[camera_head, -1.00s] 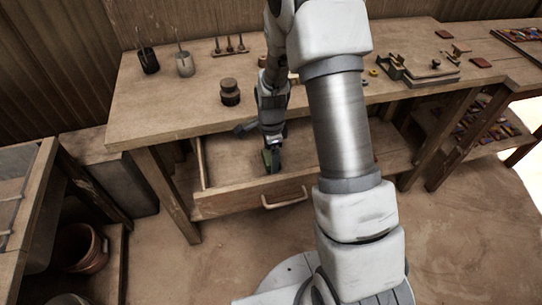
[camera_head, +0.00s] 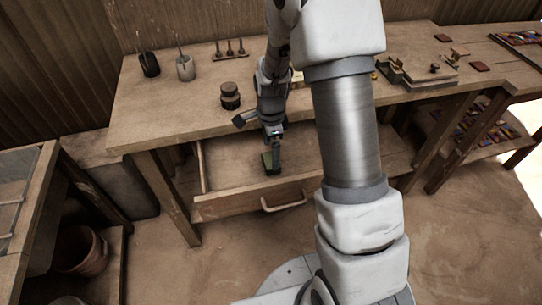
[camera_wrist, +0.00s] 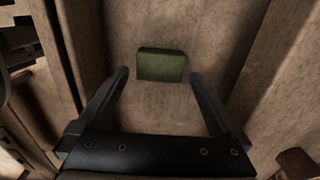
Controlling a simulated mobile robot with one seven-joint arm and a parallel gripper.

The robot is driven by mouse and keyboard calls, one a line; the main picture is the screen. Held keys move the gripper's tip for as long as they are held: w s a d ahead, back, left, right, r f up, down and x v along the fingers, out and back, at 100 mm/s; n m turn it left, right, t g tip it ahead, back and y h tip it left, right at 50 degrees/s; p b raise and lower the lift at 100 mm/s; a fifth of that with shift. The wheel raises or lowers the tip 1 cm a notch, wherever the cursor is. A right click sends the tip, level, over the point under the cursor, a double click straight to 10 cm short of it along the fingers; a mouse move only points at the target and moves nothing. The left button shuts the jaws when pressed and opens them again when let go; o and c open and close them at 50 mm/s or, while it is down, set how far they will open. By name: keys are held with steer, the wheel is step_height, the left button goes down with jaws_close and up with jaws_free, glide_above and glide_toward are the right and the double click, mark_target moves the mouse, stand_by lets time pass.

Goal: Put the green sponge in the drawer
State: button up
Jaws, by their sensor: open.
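The green sponge (camera_wrist: 161,65) lies on the drawer floor in the wrist view, just beyond and between my fingertips. It also shows in the head view (camera_head: 268,163), partly hidden by my gripper. My gripper (camera_head: 273,150) is over the open drawer; in the wrist view its two black fingers (camera_wrist: 158,77) are spread wide, with a gap on each side of the sponge. The drawer (camera_head: 230,205) is pulled out below the workbench, its handle facing the front. My arm hides part of the drawer's right side.
The workbench top (camera_head: 160,110) overhangs the back of the drawer. A bucket (camera_head: 82,250) is at the lower left. The drawer floor around the sponge looks clear.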

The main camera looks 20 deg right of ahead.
steer(key=s+r+n+t, duration=0.1)
steer(key=s+r+n, duration=0.3)
steer(key=r, duration=0.7)
steer(key=s+r+n+t, duration=0.2)
steer(key=s+r+n, duration=0.2)
steer(key=r, duration=0.7)
steer(key=s+r+n+t, duration=0.2)
steer(key=s+r+n, duration=0.4)
steer(key=s+n, duration=0.4)
steer(key=s+p, duration=0.1)
steer(key=s, duration=0.2)
steer(key=shift+r+t, duration=0.15)
steer(key=shift+t, duration=0.15)
steer(key=shift+r, duration=0.1)
step_height(320, 180, up, 5)
steer(key=p, duration=0.5)
